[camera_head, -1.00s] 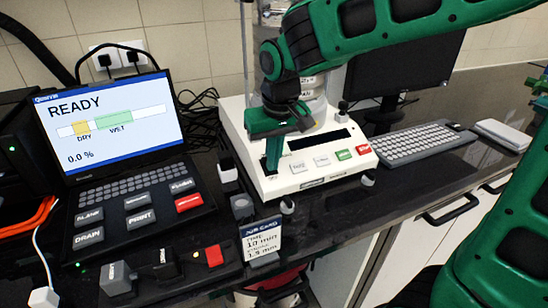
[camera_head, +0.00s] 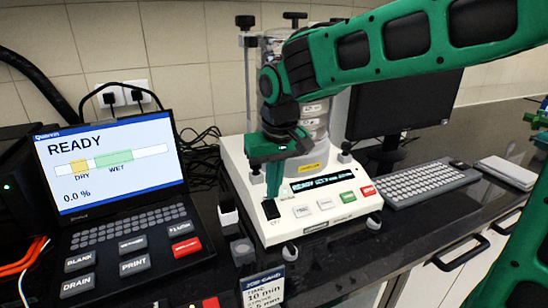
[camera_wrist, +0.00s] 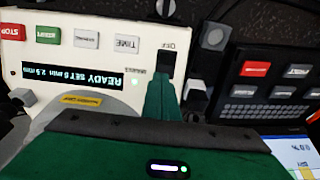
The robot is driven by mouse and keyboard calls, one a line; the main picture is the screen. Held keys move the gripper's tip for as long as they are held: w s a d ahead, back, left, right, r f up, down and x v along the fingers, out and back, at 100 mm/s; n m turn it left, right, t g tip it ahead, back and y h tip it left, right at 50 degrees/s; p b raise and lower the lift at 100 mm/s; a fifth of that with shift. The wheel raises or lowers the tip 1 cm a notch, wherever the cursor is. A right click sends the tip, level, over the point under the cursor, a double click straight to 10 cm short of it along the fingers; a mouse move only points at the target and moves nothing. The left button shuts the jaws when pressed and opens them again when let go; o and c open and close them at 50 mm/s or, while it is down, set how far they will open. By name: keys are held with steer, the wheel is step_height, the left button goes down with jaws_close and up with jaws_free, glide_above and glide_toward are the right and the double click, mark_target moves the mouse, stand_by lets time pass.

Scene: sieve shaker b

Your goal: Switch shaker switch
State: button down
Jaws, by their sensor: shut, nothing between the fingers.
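The fingers partly cover the panel in the wrist view.
A laptop-like unit (camera_head: 115,218) reading READY stands at the left. A small grey block (camera_head: 242,250) and a job card (camera_head: 262,288) are near the shaker's front left. A keyboard (camera_head: 420,183) and monitor (camera_head: 410,100) are at the right. Bench in front is partly clear.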

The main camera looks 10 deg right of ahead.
mark_target(275, 211)
steer(key=s+r, duration=0.3)
steer(key=r, duration=0.8)
steer(key=shift+r, duration=0.3)
steer(key=shift+s, duration=0.15)
steer(key=shift+s+d+g, duration=0.1)
steer(key=shift+s+g, duration=0.1)
steer(key=shift+g, duration=0.3)
steer(key=shift+f, duration=0.1)
steer(key=f, duration=0.4)
steer(key=w+f, duration=0.1)
steer(key=f, duration=0.8)
steer(key=shift+w+f, duration=0.2)
steer(key=shift+f, duration=0.2)
